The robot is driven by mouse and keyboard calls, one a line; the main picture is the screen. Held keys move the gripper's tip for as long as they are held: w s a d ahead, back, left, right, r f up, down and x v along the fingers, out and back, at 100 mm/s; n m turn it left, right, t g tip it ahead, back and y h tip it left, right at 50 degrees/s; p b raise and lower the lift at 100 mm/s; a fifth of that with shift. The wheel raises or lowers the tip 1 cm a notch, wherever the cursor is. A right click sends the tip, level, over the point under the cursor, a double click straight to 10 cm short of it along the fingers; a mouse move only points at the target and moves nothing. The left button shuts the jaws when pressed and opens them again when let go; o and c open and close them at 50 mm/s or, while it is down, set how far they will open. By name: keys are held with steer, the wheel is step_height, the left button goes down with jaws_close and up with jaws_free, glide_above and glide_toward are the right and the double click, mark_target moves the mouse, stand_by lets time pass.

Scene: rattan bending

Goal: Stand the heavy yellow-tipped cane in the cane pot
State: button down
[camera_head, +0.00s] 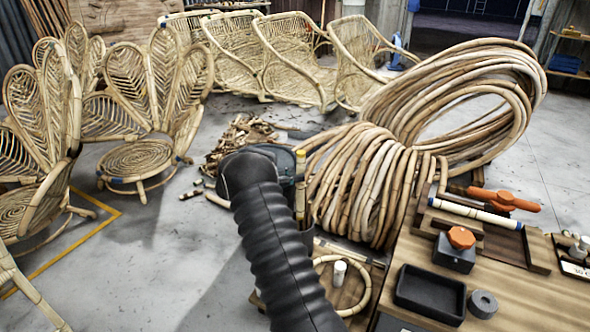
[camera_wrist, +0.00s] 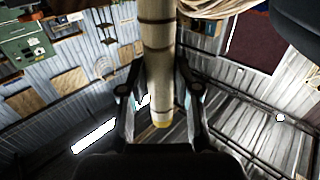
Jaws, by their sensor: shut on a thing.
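My gripper (camera_wrist: 160,82) is shut on the heavy yellow-tipped cane (camera_wrist: 158,40). My arm hides most of the gripper there. A dark upright container, seemingly the cane pot (camera_head: 307,238), shows below the cane, partly hidden by my arm. I cannot tell whether the cane's lower end is inside it or behind its rim.
A large coil of rattan (camera_head: 365,185) is close on the right. The workbench (camera_head: 520,300) at lower right holds a black tray (camera_head: 430,292), an orange-knobbed block (camera_head: 456,250) and a pale blue-banded cane (camera_head: 475,213). Rattan chairs (camera_head: 140,158) stand left. Bare floor (camera_head: 150,270) lies lower left.

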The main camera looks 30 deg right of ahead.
step_height(320, 180, down, 11)
steer(key=b, duration=0.8)
stand_by(0.6)
steer(key=shift+f, duration=0.15)
steer(key=c, duration=0.7)
jaws_free()
steer(key=shift+c, duration=0.2)
steer(key=v, duration=1.2)
